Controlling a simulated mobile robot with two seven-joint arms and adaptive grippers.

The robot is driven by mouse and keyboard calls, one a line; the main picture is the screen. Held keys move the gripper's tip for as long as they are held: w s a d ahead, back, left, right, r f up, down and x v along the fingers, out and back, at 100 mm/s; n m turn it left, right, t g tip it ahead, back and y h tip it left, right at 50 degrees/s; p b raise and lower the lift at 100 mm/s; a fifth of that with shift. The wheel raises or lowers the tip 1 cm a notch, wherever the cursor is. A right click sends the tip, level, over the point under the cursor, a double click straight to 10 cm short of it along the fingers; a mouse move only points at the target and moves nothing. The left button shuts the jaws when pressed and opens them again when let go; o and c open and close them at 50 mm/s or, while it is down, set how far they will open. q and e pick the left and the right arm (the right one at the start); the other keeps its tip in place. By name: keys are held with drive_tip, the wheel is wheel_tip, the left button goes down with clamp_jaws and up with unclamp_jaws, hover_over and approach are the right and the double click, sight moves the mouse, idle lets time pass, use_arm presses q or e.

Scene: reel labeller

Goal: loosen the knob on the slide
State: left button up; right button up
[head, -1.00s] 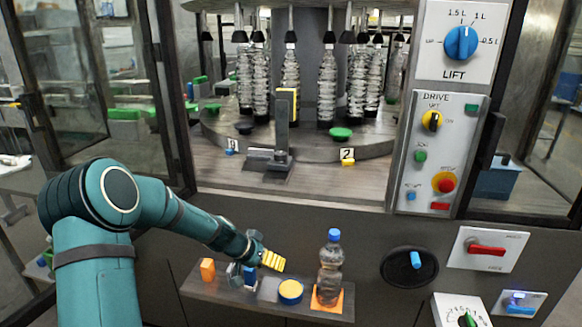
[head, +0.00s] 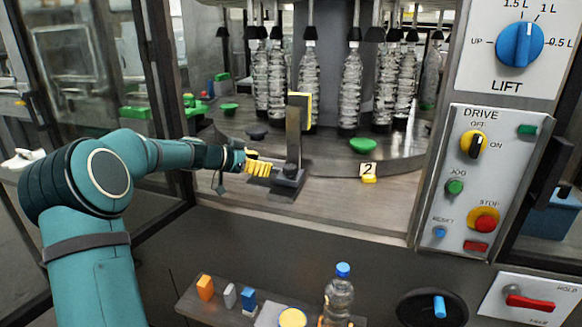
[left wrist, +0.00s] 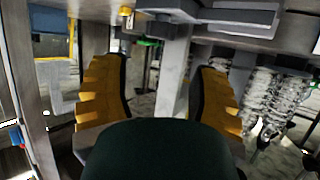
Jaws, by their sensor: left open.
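The slide (head: 272,188) is a dark grey base on the machine's deck, with an upright post (head: 293,135) carrying a yellow-edged plate. A small dark block (head: 289,174) at the foot of the post seems to bear the knob, but its shape is too small to tell. My left gripper (head: 259,168) has yellow ribbed fingers and is just left of the post, over the slide. In the left wrist view the fingers (left wrist: 160,95) are spread apart, with the grey post (left wrist: 175,65) beyond and between them. Contact is not visible. My right gripper is out of view.
Hanging clear bottles (head: 352,88) and a green disc (head: 363,146) stand behind the slide. A yellow "2" marker (head: 368,174) is to its right. The control panel (head: 470,185) borders the opening on the right. A shelf below holds a blue-capped bottle (head: 339,296) and small blocks.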

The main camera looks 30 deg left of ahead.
sight(287, 167)
use_arm(q)
drive_tip(key=x, duration=1.1)
drive_tip(key=shift+s+f, duration=0.1)
drive_tip(key=shift+o, duration=0.2)
drive_tip(key=shift+a, duration=0.1)
drive_tip(key=c, duration=1)
